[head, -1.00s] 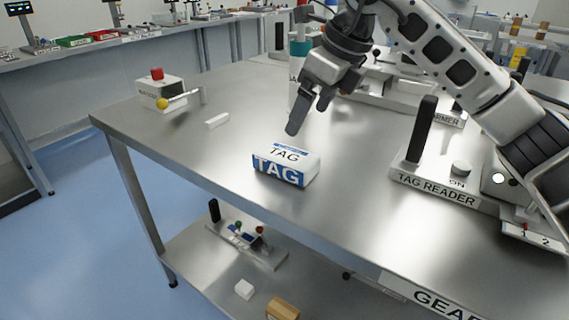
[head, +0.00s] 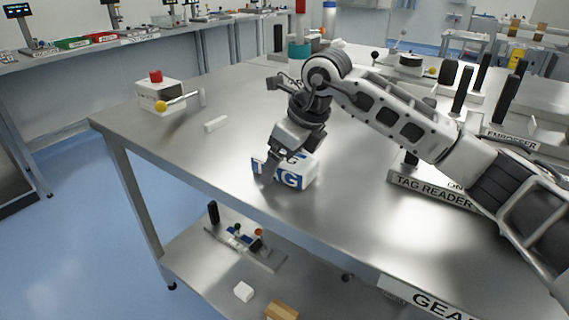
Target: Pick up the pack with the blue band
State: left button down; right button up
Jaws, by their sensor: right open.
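The pack with the blue band (head: 308,175) is a white block marked TAG, lying on the metal table (head: 230,171) near its front edge. My right gripper (head: 268,168) is over the pack's left part, pointing down, with its fingers open. One finger shows in front of the pack's blue face and covers part of the lettering. Whether the fingers touch the pack, and where the other finger is, I cannot tell. My left gripper is not in view.
A white box with a red button and a yellow-knobbed lever (head: 160,93) stands at the table's left. A small white bar (head: 216,124) lies left of the pack. The tag reader (head: 433,189) stands to the right, below my right arm. A lower shelf (head: 205,273) holds small items.

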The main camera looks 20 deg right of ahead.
jog(key=c, duration=1.2)
jog(key=shift+r, duration=0.1)
jog(key=shift+r, duration=0.15)
